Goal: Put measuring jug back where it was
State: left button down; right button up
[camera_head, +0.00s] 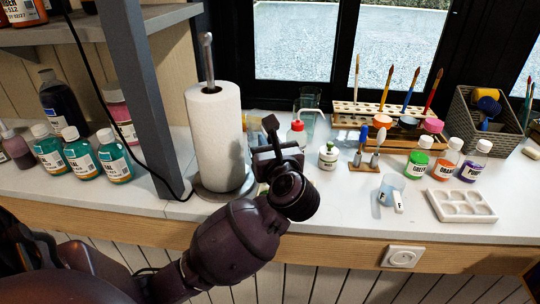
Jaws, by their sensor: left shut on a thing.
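A clear, see-through vessel (309,104), which looks like the measuring jug, shows just right of and behind my left gripper, near the window. Its lower part is partly covered by a red-capped bottle, so I cannot tell whether it touches the counter. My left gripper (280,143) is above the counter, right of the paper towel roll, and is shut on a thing. The place where the fingers meet the jug is hidden by the dark gripper. My right gripper is not in view.
The paper towel roll (215,132) stands close left of the gripper. The red-capped bottle (297,137), a small jar (329,157) and a spoon stand (365,164) are to the right. Behind them is a brush rack (350,107). The white counter (335,215) is clear in front.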

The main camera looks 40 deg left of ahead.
pick_arm(q)
notch_tip(320, 180, down, 3)
jog(key=shift+r, duration=0.1)
jog(key=shift+f, duration=0.2)
jog(key=shift+r, duration=0.1)
jog(key=c, duration=1.1)
grip_release()
jog(key=shift+b, duration=0.3)
jog(key=shift+c, duration=0.2)
jog(key=v, duration=1.2)
jog(key=shift+p, duration=0.4)
